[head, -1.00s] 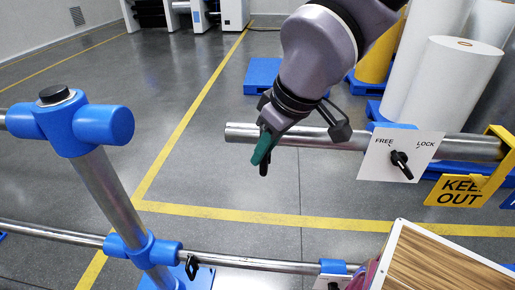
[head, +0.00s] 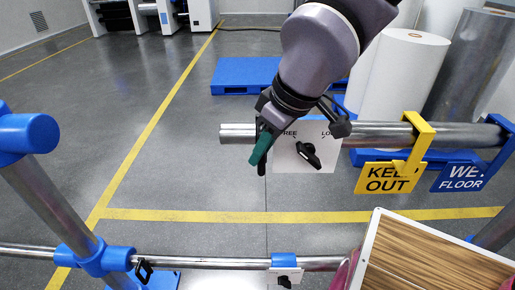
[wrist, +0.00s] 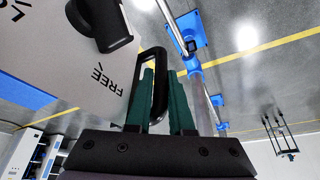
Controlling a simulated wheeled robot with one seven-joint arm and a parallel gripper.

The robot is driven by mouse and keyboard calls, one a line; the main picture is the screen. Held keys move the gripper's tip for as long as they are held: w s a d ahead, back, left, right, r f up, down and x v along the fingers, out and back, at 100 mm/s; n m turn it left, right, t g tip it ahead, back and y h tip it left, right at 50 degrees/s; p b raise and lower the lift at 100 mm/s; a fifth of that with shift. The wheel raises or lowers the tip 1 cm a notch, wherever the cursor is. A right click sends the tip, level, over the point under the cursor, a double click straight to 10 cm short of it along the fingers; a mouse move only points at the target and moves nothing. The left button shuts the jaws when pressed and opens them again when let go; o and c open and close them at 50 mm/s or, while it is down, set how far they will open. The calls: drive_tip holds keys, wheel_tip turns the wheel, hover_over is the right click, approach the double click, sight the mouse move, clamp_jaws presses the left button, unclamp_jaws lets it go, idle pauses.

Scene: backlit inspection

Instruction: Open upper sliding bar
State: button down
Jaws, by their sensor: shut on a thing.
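The upper sliding bar (head: 238,133) is a grey metal tube whose left end stands free, well apart from the blue fitting (head: 28,134) on the left post. My gripper (head: 260,155) has green fingers and is near that end. In the wrist view my gripper (wrist: 160,105) is shut on the bar's black loop handle (wrist: 157,62). The white FREE/LOCK plate (head: 290,160) with its black knob (head: 309,154) is just right of my gripper. My wrist partly covers the plate's lettering. The knob also shows close by in the wrist view (wrist: 104,22).
A yellow KEEP OUT sign (head: 388,178) and a blue WET FLOOR sign (head: 460,177) hang from the bar's right part. A lower bar (head: 215,262) runs below. A wood-topped surface (head: 440,262) is at front right. White rolls (head: 400,90) stand behind.

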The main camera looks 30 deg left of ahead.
drive_tip(key=c, duration=0.8)
unclamp_jaws()
drive_tip(key=v, duration=1)
drive_tip(key=shift+r, duration=0.4)
drive_tip(key=shift+d, duration=0.1)
